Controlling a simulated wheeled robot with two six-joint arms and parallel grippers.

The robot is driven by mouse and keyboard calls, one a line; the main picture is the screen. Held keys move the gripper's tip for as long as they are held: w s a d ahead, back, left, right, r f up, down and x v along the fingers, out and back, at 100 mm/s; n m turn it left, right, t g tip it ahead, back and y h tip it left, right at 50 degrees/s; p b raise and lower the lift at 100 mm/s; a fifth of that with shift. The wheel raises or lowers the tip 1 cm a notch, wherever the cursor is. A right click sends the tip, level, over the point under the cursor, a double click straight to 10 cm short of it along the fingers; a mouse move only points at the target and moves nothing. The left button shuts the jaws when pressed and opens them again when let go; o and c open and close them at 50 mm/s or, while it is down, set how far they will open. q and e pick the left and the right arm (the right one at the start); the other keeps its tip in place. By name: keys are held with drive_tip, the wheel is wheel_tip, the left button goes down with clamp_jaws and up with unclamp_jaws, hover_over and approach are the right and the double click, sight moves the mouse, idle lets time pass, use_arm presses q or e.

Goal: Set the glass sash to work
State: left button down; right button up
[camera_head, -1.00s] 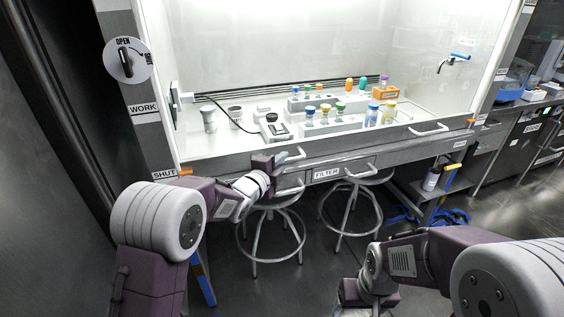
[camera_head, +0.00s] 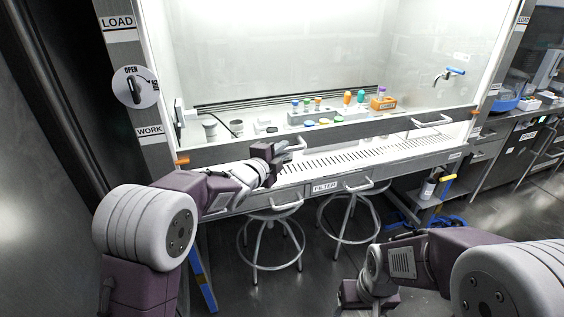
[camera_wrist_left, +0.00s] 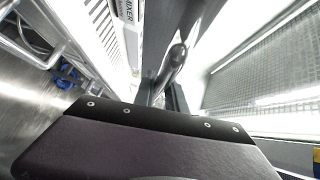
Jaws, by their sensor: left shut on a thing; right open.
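The glass sash (camera_head: 300,65) is partly raised, its grey bottom rail (camera_head: 360,132) above the work surface. An orange pointer (camera_head: 182,160) at the rail's left end sits a little below the WORK label (camera_head: 150,131) and well below the LOAD label (camera_head: 117,23). My left gripper (camera_head: 281,149) is shut on the sash's left handle (camera_head: 298,144); the bar (camera_wrist_left: 174,63) shows between the fingers in the left wrist view. The sash's right handle (camera_head: 432,122) is free. My right gripper (camera_head: 366,296) is low at the front, away from the cabinet; its fingers are hardly visible.
Behind the glass stand vial racks (camera_head: 310,116), an orange block (camera_head: 383,103) and white cups (camera_head: 210,128). A slotted grille (camera_head: 350,158) lies under the rail. A FILTER drawer (camera_head: 325,186) and two stools (camera_head: 270,235) are below. A dial (camera_head: 135,87) is on the left post.

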use_arm(q)
wheel_tip(320, 180, up, 10)
drive_tip(key=p, duration=0.5)
drive_tip(key=shift+r+p, duration=0.2)
drive_tip(key=shift+p, duration=0.1)
drive_tip(key=shift+f, duration=0.1)
drive_tip(key=c, duration=1.4)
unclamp_jaws()
drive_tip(key=shift+o, duration=0.2)
drive_tip(key=v, duration=0.9)
drive_tip(key=shift+b, duration=0.4)
